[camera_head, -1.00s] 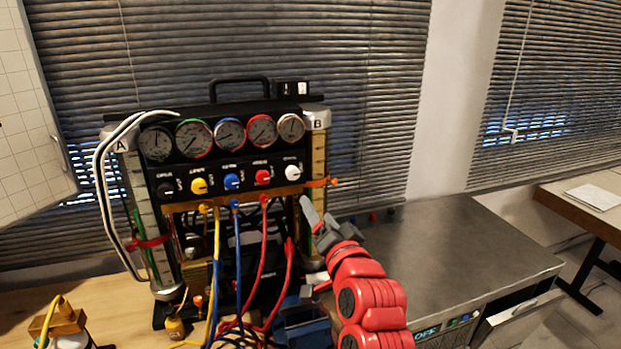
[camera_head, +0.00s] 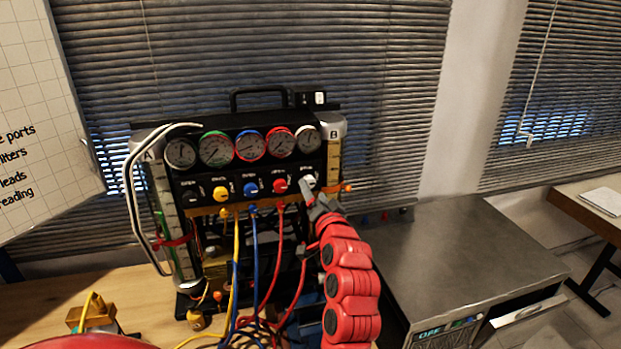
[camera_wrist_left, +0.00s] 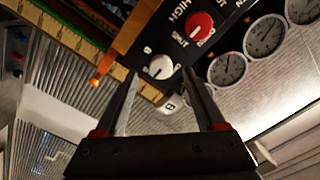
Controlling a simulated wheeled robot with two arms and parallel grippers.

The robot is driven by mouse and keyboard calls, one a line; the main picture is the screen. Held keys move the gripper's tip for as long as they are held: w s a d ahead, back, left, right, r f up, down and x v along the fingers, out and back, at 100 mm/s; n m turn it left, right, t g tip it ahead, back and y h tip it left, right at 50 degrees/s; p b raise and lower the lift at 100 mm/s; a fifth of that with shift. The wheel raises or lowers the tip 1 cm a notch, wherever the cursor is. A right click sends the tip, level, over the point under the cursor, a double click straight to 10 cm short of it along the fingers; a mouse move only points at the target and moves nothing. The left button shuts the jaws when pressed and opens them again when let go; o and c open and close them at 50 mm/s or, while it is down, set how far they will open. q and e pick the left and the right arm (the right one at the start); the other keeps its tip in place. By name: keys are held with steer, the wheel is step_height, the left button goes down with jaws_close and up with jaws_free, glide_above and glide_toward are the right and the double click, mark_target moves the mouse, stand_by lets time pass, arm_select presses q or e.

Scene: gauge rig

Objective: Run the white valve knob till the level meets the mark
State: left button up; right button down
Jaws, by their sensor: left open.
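The white valve knob (camera_head: 308,181) is at the right end of the knob row on the black gauge panel. It also shows in the left wrist view (camera_wrist_left: 160,67), its pointer line visible. My left gripper (camera_head: 311,193) is open in front of it, its tips close to the knob. In the wrist view the gripper (camera_wrist_left: 160,74) has the knob between its fingertips in the picture; I cannot tell whether they touch it. Sight column B (camera_head: 334,165) stands at the right with an orange marker (camera_head: 346,188). Its level is too small to read. My right gripper is not in view.
The red knob (camera_head: 280,186) sits close to the left of the white knob, below several gauges. Column A (camera_head: 165,205) with a red marker band stands at the left. Coloured hoses (camera_head: 272,250) hang below the panel.

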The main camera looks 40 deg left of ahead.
mark_target(310, 184)
arm_select(q)
steer(key=shift+p+x, duration=0.4)
steer(key=shift+x, duration=1.45)
jaws_close()
